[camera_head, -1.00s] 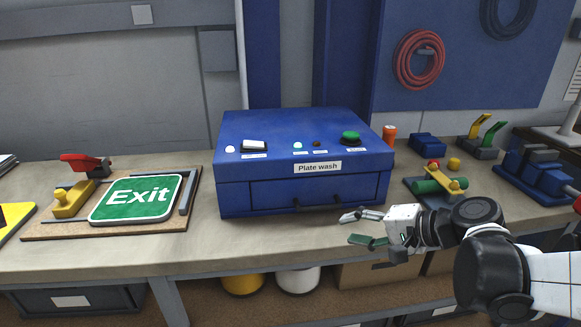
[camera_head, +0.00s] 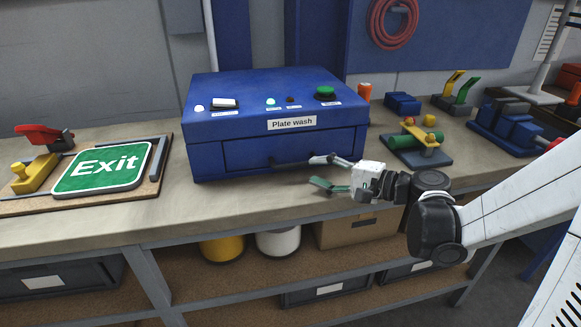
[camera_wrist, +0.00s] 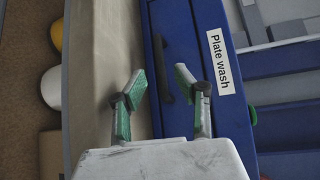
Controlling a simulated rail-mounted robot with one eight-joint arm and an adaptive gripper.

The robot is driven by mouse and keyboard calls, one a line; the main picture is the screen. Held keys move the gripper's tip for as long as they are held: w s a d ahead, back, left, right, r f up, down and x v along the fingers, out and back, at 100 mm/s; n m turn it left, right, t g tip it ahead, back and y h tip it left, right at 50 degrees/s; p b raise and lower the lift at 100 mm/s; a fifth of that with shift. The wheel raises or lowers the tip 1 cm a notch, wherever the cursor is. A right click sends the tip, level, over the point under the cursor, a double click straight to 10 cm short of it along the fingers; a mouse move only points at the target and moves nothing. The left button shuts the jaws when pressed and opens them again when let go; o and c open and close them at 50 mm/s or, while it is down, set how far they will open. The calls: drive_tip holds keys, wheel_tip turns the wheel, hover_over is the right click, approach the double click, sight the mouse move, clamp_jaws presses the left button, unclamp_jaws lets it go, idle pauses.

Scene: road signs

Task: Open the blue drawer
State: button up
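The blue drawer (camera_head: 245,155) is in the front of a blue box (camera_head: 200,125) labelled "Plate wash" on the bench. It appears closed, its front level with the box. Its dark handle (camera_head: 272,161) is low on the drawer front, its right part hidden by my gripper in the head view. My gripper (camera_head: 319,172) is open in front of the drawer's right half. In the wrist view, the handle (camera_wrist: 163,68) lies ahead of the gap between the green-tipped fingers (camera_wrist: 161,82). I cannot tell whether either finger touches it.
An Exit sign (camera_head: 103,167) lies on a board at the left. A small clamp fixture (camera_head: 420,148) and a blue vise (camera_head: 515,128) stand at the right. The bench's front edge runs below my gripper. The bench strip before the drawer is clear.

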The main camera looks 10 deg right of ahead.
sight(294, 166)
drive_tip(key=x, duration=0.8)
drive_tip(key=shift+f+b, duration=0.1)
drive_tip(key=shift+b, duration=0.3)
clamp_jaws()
